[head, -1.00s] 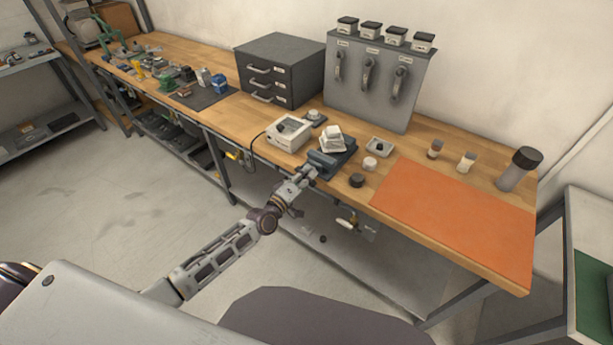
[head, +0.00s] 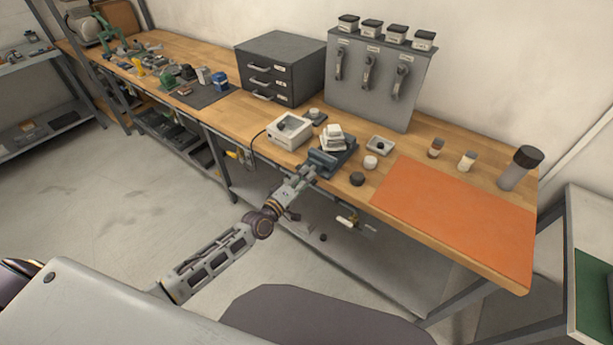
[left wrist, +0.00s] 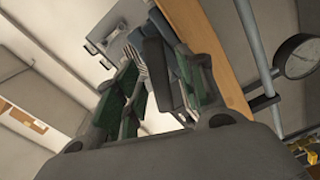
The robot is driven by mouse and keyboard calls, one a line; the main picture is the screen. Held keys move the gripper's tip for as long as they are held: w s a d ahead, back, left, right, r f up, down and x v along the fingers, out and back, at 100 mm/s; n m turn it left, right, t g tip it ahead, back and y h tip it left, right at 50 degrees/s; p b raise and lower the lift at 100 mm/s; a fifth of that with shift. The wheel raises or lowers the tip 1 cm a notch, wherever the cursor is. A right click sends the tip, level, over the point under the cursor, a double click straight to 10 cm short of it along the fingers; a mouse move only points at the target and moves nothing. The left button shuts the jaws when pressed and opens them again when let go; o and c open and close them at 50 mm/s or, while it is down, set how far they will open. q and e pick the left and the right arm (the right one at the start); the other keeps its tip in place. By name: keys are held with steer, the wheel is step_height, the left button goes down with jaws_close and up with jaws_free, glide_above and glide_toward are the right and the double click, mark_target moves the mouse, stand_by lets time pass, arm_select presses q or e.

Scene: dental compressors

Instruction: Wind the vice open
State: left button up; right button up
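The vice (head: 341,160) is a dark blue-grey block on the front edge of the workbench, with a pale white part (head: 332,138) on top of it. My left gripper (head: 309,170) is at the front of the vice, by its handle side; the handle is hidden behind the fingers. In the left wrist view, my left gripper (left wrist: 160,85) has its green-padded fingers apart, with a dark block (left wrist: 158,70) showing between the tips. I cannot tell whether the pads touch it. My right gripper is not in view.
A white box device (head: 289,131) stands left of the vice. A grey drawer cabinet (head: 280,68) stands behind. In the left wrist view, a round gauge (left wrist: 298,56) hangs beside the bench edge (left wrist: 222,55).

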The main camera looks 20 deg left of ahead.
arm_select(q)
steer(key=v, duration=1)
stand_by(0.4)
steer(key=shift+o, duration=0.4)
steer(key=shift+d, duration=0.1)
